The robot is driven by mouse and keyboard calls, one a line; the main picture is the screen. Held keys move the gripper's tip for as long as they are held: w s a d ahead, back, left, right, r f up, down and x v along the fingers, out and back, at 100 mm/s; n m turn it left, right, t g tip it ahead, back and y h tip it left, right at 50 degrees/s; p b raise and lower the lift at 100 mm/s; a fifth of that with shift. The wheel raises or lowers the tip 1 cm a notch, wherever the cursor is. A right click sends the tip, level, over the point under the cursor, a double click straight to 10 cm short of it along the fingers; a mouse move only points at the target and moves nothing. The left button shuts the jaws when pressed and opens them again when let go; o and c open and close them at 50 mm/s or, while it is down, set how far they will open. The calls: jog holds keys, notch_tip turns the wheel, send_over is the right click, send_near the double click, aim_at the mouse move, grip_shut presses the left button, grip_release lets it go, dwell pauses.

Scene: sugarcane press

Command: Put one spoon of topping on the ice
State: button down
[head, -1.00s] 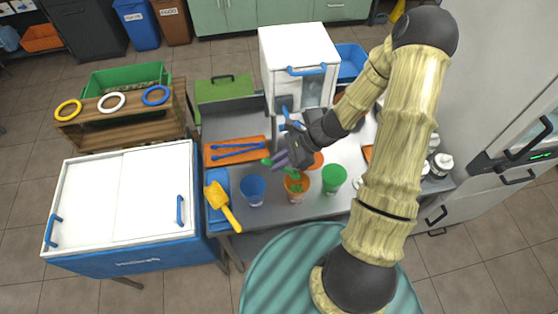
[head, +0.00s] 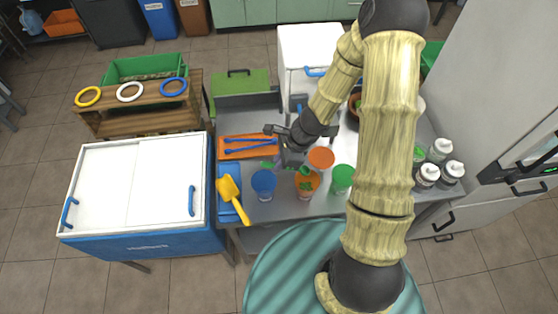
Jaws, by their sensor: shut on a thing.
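My gripper (head: 288,160) is over the worktop, behind the cups, and is shut on a slim green thing. Green shows on both sides of it; this looks like a spoon, but the fingers hide its middle. An orange cup (head: 307,193) stands just in front of my gripper with something green at its mouth. A blue cup (head: 263,187) is left of it and a green cup (head: 341,180) right of it. An orange round container (head: 321,158) is behind them. I cannot make out ice or topping for certain at this size.
A yellow scoop (head: 231,195) lies on a blue tray (head: 227,221) at the left. Blue tongs lie on an orange tray (head: 262,154). White-capped bottles (head: 440,150) stand at the right. A white-lidded chest (head: 132,185) stands left of the worktop.

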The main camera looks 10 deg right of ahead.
jog(key=shift+a+f+h+p, duration=0.25)
jog(key=shift+a+h+p, duration=0.4)
jog(key=shift+p, duration=0.7)
jog(key=shift+a+f+h+p, duration=0.2)
jog(key=shift+a+h+p, duration=0.1)
jog(key=shift+h+p, duration=0.85)
jog(key=shift+f+p, duration=0.25)
jog(key=shift+p, duration=0.25)
